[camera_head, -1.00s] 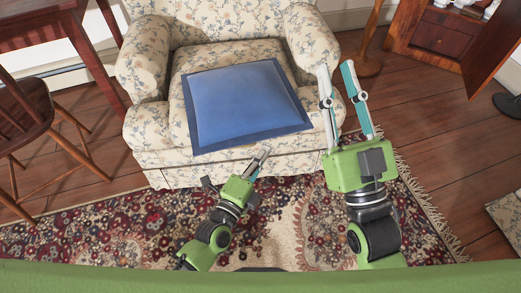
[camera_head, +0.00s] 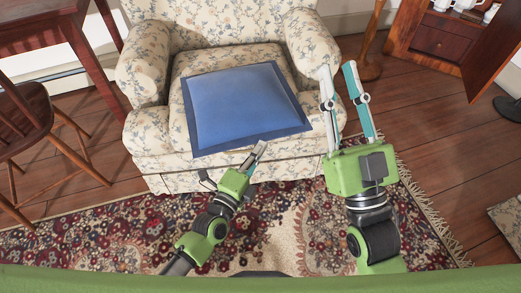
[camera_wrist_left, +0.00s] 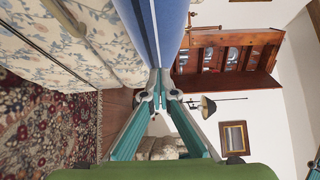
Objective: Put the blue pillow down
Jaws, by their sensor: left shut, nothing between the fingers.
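The blue pillow (camera_head: 245,105), with a darker border, lies flat on the seat of the floral armchair (camera_head: 155,70). Its near edge reaches the front of the seat. My left gripper (camera_head: 262,145) is shut and empty, its tips close to the pillow's near edge; contact cannot be told. In the left wrist view the closed fingers (camera_wrist_left: 158,76) point at the blue pillow (camera_wrist_left: 168,22), which shows just past the tips. My right gripper (camera_head: 337,68) is open and empty, its fingers apart beside the armchair's right arm.
A wooden chair (camera_head: 30,115) and a dark table (camera_head: 40,30) stand at the left. A wooden cabinet (camera_head: 440,42) with an open door and a wooden stand (camera_head: 365,65) are at the right. A patterned rug (camera_head: 110,225) covers the floor in front.

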